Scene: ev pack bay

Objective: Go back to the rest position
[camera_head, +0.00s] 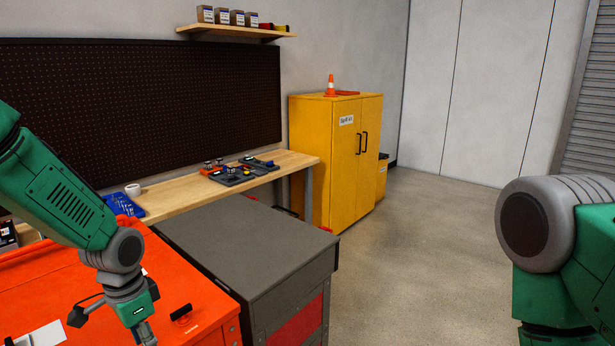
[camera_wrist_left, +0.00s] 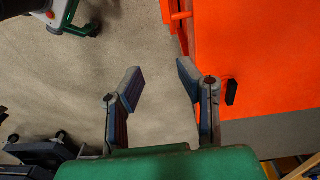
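My left gripper hangs above the near left edge of an orange-topped unit (camera_head: 60,285). In the left wrist view its two fingers (camera_wrist_left: 159,80) are spread apart with nothing between them. Bare floor and the edge of the orange unit (camera_wrist_left: 265,60) show beyond them. In the head view the lower part of this gripper is cut off by the frame. My right arm shows only as a grey joint and green links at the right edge; its gripper is out of the frame.
A small black handle (camera_head: 180,312) is on the orange unit. A grey-topped cabinet (camera_head: 245,240) stands beside it. Behind are a wooden bench (camera_head: 185,197) with trays (camera_head: 240,172), a dark pegboard (camera_head: 150,115) and a yellow cabinet (camera_head: 325,160). Floor (camera_head: 420,260) at centre right is clear.

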